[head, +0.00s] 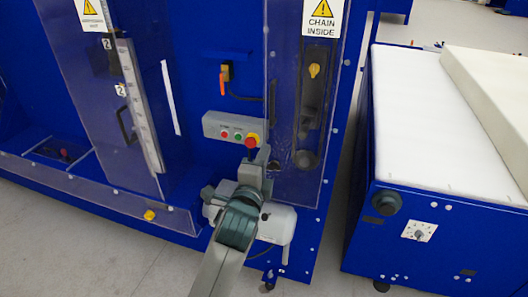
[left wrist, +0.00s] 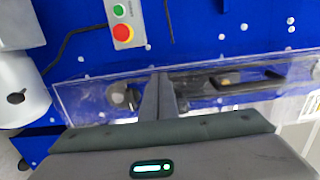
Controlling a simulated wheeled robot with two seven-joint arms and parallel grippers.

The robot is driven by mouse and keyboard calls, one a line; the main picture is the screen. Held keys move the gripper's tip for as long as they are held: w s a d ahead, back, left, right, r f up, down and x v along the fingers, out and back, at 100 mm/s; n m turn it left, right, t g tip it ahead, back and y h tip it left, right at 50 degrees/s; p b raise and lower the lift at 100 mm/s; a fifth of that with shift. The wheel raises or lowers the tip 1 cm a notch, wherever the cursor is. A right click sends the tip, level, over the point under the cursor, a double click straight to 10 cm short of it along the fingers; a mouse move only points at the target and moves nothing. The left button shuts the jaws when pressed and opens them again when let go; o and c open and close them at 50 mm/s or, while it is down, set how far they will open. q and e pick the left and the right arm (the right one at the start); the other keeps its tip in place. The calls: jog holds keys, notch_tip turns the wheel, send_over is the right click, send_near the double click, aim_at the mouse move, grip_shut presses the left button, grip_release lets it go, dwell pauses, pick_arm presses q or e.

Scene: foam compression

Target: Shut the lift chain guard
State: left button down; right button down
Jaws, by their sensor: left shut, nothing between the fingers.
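The lift chain guard (head: 285,100) is a tall clear panel on the blue machine, under a "CHAIN INSIDE" sign (head: 323,18). Dark chain parts show behind it. I cannot tell whether it is fully shut. My left gripper (head: 262,152) is shut and empty at the guard's lower left edge, just below the control box (head: 231,129). In the left wrist view the shut fingers (left wrist: 161,80) overlap the clear guard (left wrist: 90,85), with a round wheel behind it on the left. Whether they touch it is unclear. My right gripper is out of view.
The control box has an emergency stop (left wrist: 123,32) close to my left gripper. An orange-handled switch (head: 223,80) is above. A blue table with a white top (head: 410,110) and foam slab (head: 490,90) stands to the right, across a narrow gap.

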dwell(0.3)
pick_arm(q)
jog(key=shift+w+r+p, duration=0.15)
jog(key=shift+w+p, duration=0.35)
jog(key=shift+w, duration=0.35)
